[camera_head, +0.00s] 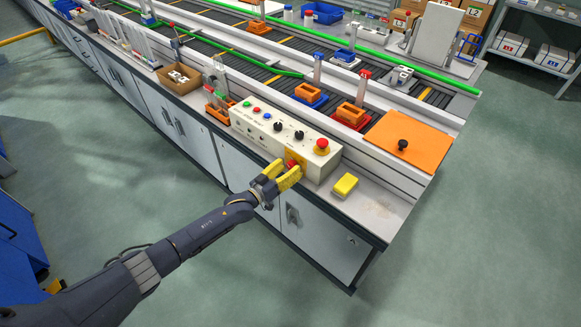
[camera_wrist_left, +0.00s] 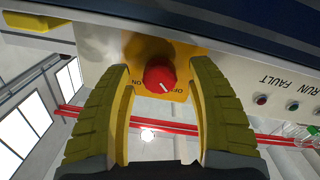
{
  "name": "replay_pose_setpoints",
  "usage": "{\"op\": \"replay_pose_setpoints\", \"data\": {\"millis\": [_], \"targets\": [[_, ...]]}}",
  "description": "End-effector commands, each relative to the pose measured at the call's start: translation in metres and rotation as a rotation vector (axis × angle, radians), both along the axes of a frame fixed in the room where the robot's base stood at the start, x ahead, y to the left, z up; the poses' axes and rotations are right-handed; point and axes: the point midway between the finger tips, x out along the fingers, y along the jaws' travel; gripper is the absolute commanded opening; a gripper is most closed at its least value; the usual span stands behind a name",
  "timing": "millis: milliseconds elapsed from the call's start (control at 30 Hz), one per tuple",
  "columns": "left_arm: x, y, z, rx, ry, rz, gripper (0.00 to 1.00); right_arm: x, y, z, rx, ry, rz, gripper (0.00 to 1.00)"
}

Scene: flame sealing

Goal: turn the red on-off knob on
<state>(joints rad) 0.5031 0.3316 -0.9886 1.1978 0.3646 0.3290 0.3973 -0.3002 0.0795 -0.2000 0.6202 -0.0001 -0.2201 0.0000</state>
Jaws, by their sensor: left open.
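The red on-off knob (camera_wrist_left: 160,78) sits on a yellow plate (camera_wrist_left: 182,92) marked ON and OFF, on the front of the control box. Its white mark points toward the OFF side. My left gripper (camera_wrist_left: 160,95) is open, with its yellow fingers on either side of the knob; whether they touch it I cannot tell. In the head view my left gripper (camera_head: 287,175) is at the front of the control box (camera_head: 265,128), and the knob (camera_head: 291,165) shows between the fingers. My right gripper is in neither view.
A red emergency button (camera_head: 321,146) and black knobs (camera_head: 299,135) are on top of the box. A yellow block (camera_head: 345,185) lies on the bench to the right. An orange plate (camera_head: 410,142) with a black handle lies farther right. Open floor lies in front of the bench.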

Motion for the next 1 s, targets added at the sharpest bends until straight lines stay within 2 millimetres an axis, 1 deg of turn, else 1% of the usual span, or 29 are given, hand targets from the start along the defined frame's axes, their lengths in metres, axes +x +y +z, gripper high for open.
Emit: {"op": "replay_pose_setpoints", "data": {"millis": [200, 533, 1000], "targets": [[0.0067, -0.0057, 0.0002, 0.001, -0.001, 0.000, 0.58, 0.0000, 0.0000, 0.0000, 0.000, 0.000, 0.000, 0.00], [0.0072, -0.0064, 0.0003, 0.001, -0.001, 0.000, 0.57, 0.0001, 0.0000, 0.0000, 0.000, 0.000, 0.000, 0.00], [0.0071, -0.0061, 0.0003, 0.001, -0.001, 0.000, 0.03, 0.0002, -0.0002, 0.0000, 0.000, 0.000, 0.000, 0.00]]}}
